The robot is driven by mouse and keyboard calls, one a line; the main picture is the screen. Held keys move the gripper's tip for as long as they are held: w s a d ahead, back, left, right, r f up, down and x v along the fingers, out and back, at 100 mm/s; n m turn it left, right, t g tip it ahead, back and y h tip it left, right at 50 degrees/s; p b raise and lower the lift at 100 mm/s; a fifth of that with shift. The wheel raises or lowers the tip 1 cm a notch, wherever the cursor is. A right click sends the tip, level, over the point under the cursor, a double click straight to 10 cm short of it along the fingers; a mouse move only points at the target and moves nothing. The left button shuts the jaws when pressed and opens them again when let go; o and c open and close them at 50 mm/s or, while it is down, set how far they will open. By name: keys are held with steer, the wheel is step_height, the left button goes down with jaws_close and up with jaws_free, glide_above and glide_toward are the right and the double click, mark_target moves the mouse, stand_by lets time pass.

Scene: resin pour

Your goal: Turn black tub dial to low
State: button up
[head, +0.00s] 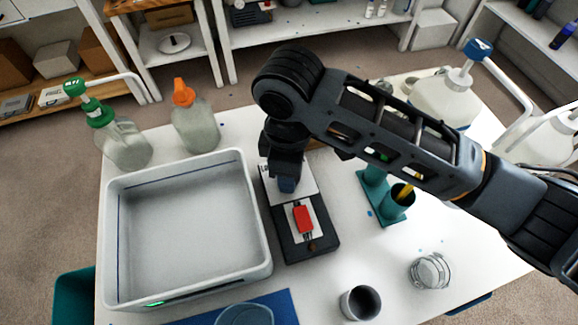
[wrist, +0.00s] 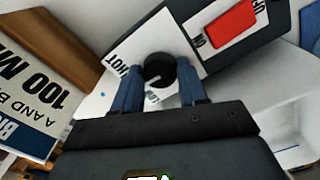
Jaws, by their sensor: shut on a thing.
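The black dial (wrist: 160,68) sits on a white label plate in the wrist view, with a pale pointer line on its face. The dial belongs to a black control unit (head: 318,246) with a red switch (head: 303,219), which also shows in the wrist view (wrist: 230,24). My gripper (wrist: 157,70) is shut on the dial, one blue finger on each side. In the head view my gripper (head: 287,184) comes down over the unit's far end and hides the dial.
A large grey-white tub (head: 263,215) stands just left of the unit. Behind it are a green-capped pump bottle (head: 122,143) and an orange-capped bottle (head: 195,128). A teal holder (head: 373,180), a dark cup (head: 360,303) and a glass jar (head: 429,271) stand to the right.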

steer(key=n, duration=0.5)
steer(key=shift+n, duration=0.3)
steer(key=n+b, duration=0.1)
steer(key=n, duration=0.3)
steer(key=shift+n, duration=0.4)
steer(key=o, duration=1)
steer(key=shift+o, duration=0.2)
steer(key=shift+r+b, duration=0.3)
steer(key=shift+r, duration=3.65)
